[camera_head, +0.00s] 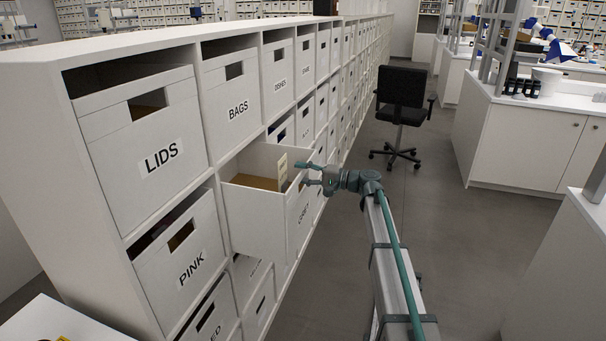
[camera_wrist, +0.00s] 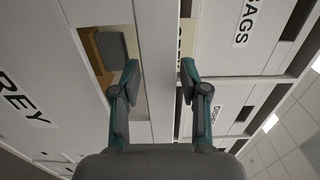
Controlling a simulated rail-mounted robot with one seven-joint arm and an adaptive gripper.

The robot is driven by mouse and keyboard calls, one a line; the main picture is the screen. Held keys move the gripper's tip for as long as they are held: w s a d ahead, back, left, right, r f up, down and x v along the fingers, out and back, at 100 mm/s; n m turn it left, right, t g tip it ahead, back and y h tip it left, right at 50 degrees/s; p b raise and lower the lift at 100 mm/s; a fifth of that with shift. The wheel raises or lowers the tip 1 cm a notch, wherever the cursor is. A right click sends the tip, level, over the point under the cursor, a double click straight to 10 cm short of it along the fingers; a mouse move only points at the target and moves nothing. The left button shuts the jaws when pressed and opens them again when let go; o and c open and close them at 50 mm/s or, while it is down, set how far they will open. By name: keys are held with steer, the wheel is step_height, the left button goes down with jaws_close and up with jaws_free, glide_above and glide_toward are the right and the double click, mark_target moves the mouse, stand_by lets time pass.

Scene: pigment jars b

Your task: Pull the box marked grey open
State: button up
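The grey box is white and stands pulled partly out of the shelf below the BAGS box; its side wall (camera_head: 258,222) and open top show in the head view. Its front, labelled "REY" with the rest cut off, shows in the wrist view (camera_wrist: 72,95). Something brown (camera_head: 252,182) and an upright cream card (camera_head: 282,170) are inside. My gripper (camera_head: 304,173) is at the upper front of this box. In the wrist view my gripper (camera_wrist: 157,72) is open, one finger by the hand hole and the other past the top rim. I cannot tell whether they touch.
The LIDS box (camera_head: 155,155), BAGS box (camera_head: 233,100) and PINK box (camera_head: 185,255) sit in the white shelf (camera_head: 100,48). A black chair (camera_head: 403,100) stands in the aisle. The grey floor (camera_head: 430,215) right of my arm is clear, with white counters (camera_head: 520,140) farther right.

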steer(key=shift+o, duration=0.3)
steer(key=v, duration=1.2)
steer(key=s+d+f+g+h, duration=0.1)
steer(key=s+f+h, duration=0.3)
steer(key=s+f, duration=0.7)
steer(key=s+d+f+g+h, duration=0.2)
steer(key=s+f+h, duration=0.15)
steer(key=f, duration=1.35)
steer(key=s+d+f+g+h, duration=0.1)
steer(key=s+f+h, duration=0.3)
steer(key=s+f, duration=0.75)
steer(key=s+d+f+n+g+h, duration=0.1)
steer(key=s+f, duration=0.5)
steer(key=s, duration=0.7)
steer(key=s+d+f+n+g+h, duration=0.1)
steer(key=s+d+f+g+h, duration=0.1)
steer(key=s+f, duration=0.5)
steer(key=s+d+f+n+g+h, duration=0.1)
steer(key=s+f+g+h, duration=0.2)
steer(key=s, duration=1.6)
step_height(320, 180, down, 4)
steer(key=shift+d+r+g, duration=0.15)
steer(key=shift+d+g, duration=0.25)
steer(key=shift+g, duration=0.5)
